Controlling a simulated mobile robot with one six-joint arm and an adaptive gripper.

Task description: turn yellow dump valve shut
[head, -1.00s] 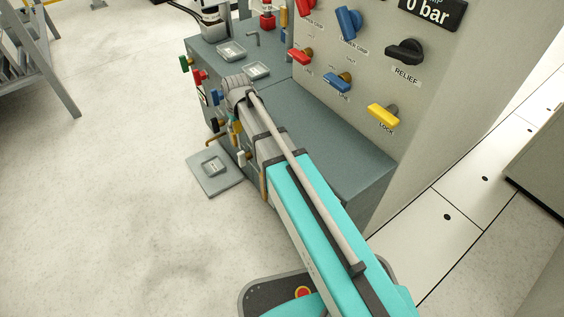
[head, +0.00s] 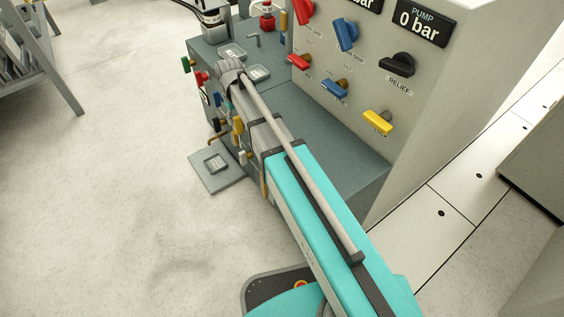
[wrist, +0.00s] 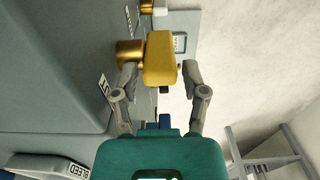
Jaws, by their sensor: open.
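The yellow valve handle (wrist: 161,60) is in the middle of the wrist view, on a brass stem (wrist: 130,52) coming out of the grey cabinet side. My gripper (wrist: 160,78) is open, with one finger on each side of the handle. Whether either finger touches it I cannot tell. In the head view a yellow handle (head: 238,127) shows beside my arm at the cabinet's side.
A white handle (wrist: 160,11) on a brass stem sits close past the yellow one. Green (head: 187,65) and red (head: 200,78) handles also stick out of the cabinet side. The upright panel carries a separate yellow lock handle (head: 378,122). Open floor lies left.

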